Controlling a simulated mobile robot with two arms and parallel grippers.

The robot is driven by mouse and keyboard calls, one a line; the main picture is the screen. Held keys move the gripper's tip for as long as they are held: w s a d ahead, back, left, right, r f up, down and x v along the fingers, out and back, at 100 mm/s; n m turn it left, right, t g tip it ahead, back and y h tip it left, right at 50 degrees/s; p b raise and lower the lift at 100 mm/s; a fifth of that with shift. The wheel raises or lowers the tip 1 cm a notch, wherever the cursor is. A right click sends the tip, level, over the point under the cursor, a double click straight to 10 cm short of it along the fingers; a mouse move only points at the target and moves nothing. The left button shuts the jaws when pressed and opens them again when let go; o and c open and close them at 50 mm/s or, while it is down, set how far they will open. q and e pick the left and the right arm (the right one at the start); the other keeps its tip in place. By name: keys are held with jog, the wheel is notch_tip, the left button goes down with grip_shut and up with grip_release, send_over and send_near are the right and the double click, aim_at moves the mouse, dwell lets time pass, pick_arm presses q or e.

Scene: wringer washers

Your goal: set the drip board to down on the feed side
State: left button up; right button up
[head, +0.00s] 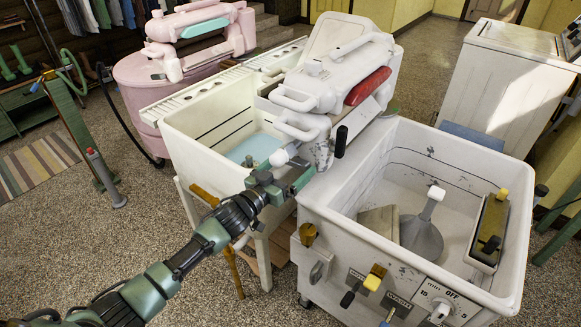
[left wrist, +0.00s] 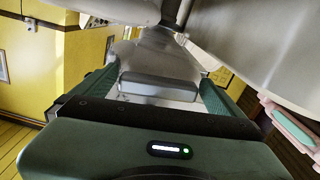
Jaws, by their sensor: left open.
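A white washer (head: 430,190) with an open tub stands at front right. Its wringer (head: 335,75), a white housing with a red bar (head: 368,86), sits at the back left corner. My left gripper (head: 282,178) is open just below the wringer's near end, close to a white tab (head: 278,157). In the left wrist view, a grey tab (left wrist: 158,86) on a grey plate sits between the open green fingers (left wrist: 158,100); contact cannot be told. It looks like the drip board's tab, but the board is mostly hidden in the head view. My right gripper is not in view.
A white rinse tub (head: 220,130) with pale blue water stands left of the washer. A pink washer (head: 150,85) is behind it. Control knobs (head: 375,277) stick out of the washer's front. Speckled floor (head: 90,240) is open at left.

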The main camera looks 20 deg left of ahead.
pick_arm(q)
jog(key=shift+c, duration=0.3)
jog(key=c, duration=1.7)
jog(key=shift+r+n+p, duration=0.2)
jog(key=shift+n+p, duration=0.3)
jog(key=shift+p, duration=0.2)
jog(key=shift+c, duration=0.2)
jog(key=shift+f+n, duration=0.15)
jog(key=shift+n, duration=0.25)
jog(key=shift+d, duration=0.1)
jog(key=o, duration=1.8)
jog(key=shift+s+f, duration=0.1)
